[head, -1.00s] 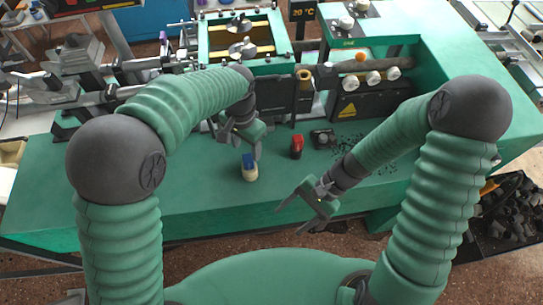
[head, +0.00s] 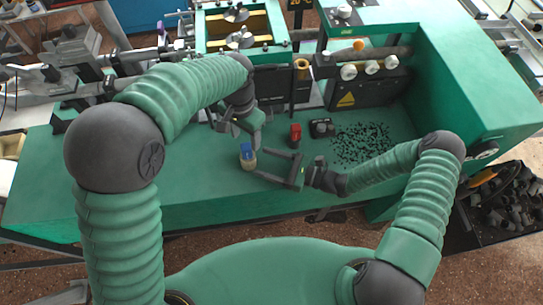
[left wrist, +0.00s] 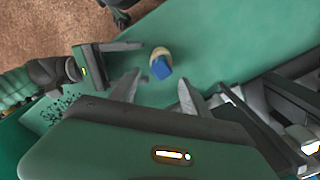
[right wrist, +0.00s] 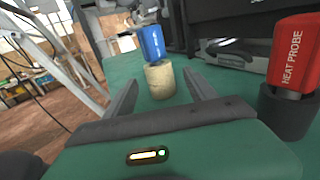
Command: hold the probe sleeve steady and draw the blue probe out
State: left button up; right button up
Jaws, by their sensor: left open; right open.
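The blue probe (head: 246,150) stands upright in a cream sleeve (head: 249,164) on the green bench. In the right wrist view the blue probe (right wrist: 151,43) rises from the sleeve (right wrist: 160,80), which shows between and just beyond the open fingers of my right gripper (head: 261,162). No finger visibly touches it. My left gripper (head: 236,128) is open above and behind the probe. In the left wrist view the blue top (left wrist: 161,69) lies just beyond its fingertips (left wrist: 159,80), with the sleeve (left wrist: 158,53) partly hidden beneath.
A red heat probe (head: 295,131) stands in a dark holder to the right, close to my right gripper. A small black device (head: 321,128) and scattered dark bits (head: 360,143) lie farther right. The bench left of the sleeve is clear.

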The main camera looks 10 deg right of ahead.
aim_at(251, 159)
pick_arm(q)
jog(key=shift+w+f, duration=0.1)
pick_arm(e)
jog(key=x, duration=0.5)
jog(key=shift+a+f, duration=0.1)
jog(key=shift+a, duration=0.05)
pick_arm(q)
jog(key=shift+a, duration=0.2)
pick_arm(e)
jog(key=shift+w+a, duration=0.2)
jog(key=shift+a, duration=0.35)
jog(key=shift+d, duration=0.1)
grip_shut()
pick_arm(q)
jog(key=shift+c, duration=0.2)
jog(key=shift+d+r, duration=0.1)
jog(key=shift+r, duration=0.2)
jog(key=shift+c, duration=0.6)
notch_tip(251, 159, up, 5)
jog(key=m, duration=0.2)
jog(key=shift+f, duration=3.05)
